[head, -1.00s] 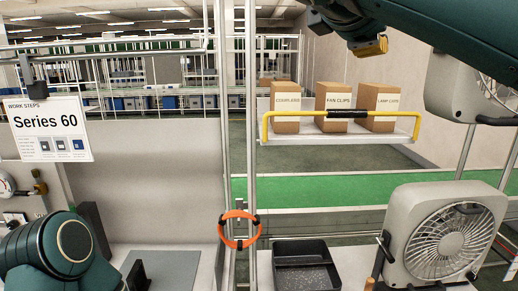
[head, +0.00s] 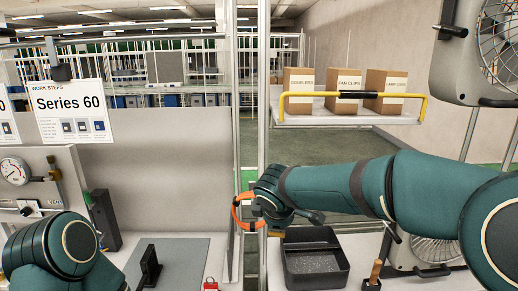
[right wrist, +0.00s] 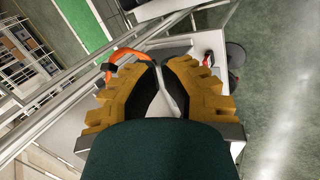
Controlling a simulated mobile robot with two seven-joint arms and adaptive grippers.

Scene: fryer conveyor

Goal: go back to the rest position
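My right arm reaches across the head view from the right, with its wrist by the metal post and the orange ring (head: 237,218). The wrist hides the right gripper's fingers there.
A black tray (head: 345,276) lies on the bench below my right arm. A hanging shelf with a yellow rail (head: 425,106) holds three boxes (head: 347,80). Fans stand at the right, one (head: 497,45) high up. A gauge (head: 14,171) and dark holders are at the left.

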